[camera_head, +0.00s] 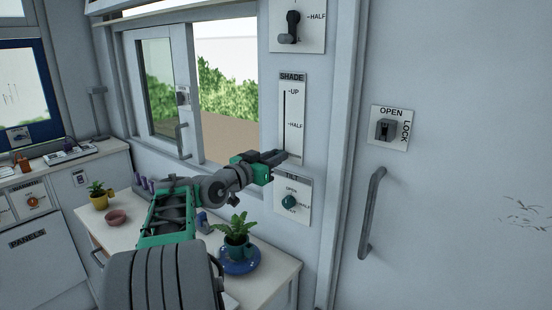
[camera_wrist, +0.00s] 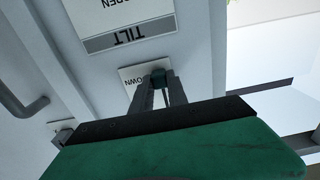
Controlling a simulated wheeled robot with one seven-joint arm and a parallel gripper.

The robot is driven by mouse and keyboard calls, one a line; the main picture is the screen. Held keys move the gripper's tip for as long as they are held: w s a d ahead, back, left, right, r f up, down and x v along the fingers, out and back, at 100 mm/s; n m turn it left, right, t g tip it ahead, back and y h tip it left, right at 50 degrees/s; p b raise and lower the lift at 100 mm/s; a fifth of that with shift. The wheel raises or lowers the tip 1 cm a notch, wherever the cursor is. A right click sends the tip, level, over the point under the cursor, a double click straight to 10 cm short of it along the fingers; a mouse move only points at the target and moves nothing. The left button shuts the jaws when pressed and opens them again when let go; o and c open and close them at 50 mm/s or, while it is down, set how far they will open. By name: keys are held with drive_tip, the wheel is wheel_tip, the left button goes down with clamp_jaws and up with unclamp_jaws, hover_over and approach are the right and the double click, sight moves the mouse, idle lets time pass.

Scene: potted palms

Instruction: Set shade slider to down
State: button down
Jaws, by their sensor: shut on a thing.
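The shade slider panel (camera_head: 297,110) is a white plate on the wall, labelled SHADE, with UP and HALF marks beside a dark vertical slot. My gripper (camera_head: 284,155) is at the lower end of this slot. In the wrist view, my gripper (camera_wrist: 157,85) is shut on the small dark green slider knob (camera_wrist: 158,76). The letters OWN show on the panel beside the fingers; the rest of that label is hidden. In the head view the knob is hidden by the gripper.
The TILT dial panel (camera_head: 291,216) is just below, and a lever panel (camera_head: 310,22) is above. An OPEN/LOCK panel (camera_head: 404,128) and a door handle (camera_head: 372,212) are to the right. A potted plant (camera_head: 237,231) stands on the counter under my arm.

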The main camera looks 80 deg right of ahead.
drive_tip(key=shift+f, duration=0.3)
drive_tip(key=c, duration=1.7)
unclamp_jaws()
drive_tip(key=o, duration=0.4)
drive_tip(key=shift+r, duration=0.1)
drive_tip(key=shift+a, duration=0.1)
drive_tip(key=b+v, duration=0.1)
drive_tip(key=v, duration=0.6)
drive_tip(key=shift+w+a, duration=0.15)
drive_tip(key=shift+a, duration=0.15)
